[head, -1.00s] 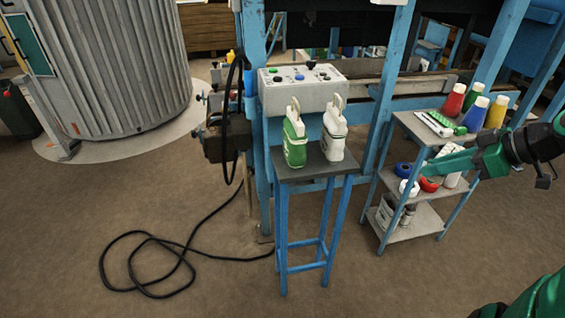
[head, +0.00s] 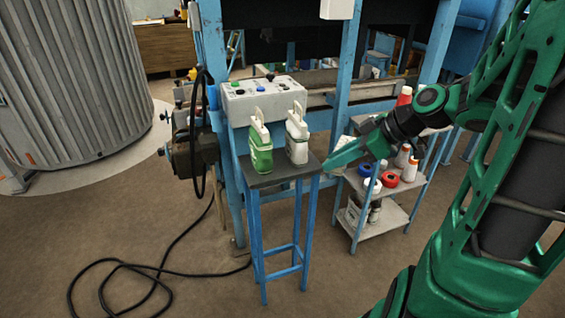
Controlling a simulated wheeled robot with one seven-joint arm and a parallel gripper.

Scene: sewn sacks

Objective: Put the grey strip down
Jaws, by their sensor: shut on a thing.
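My gripper (head: 337,159) is at the end of the green arm, right of the small blue stand with the dark grey top (head: 262,178). Its green jaws point left and are shut on the grey strip. The strip is too small or too hidden between the jaws to make out clearly. The jaw tips are close to the right edge of the stand's top in the picture; I cannot tell the gap in depth. On the stand's top are a green and white jug (head: 260,148) and a white jug (head: 297,138), both upright.
A shelf trolley (head: 383,225) with bottles, tape rolls and tubs is behind my gripper and partly hidden by my arm. A control box (head: 265,97) is behind the jugs. A black cable (head: 150,268) lies on the floor at left. The stand's front edge is bare.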

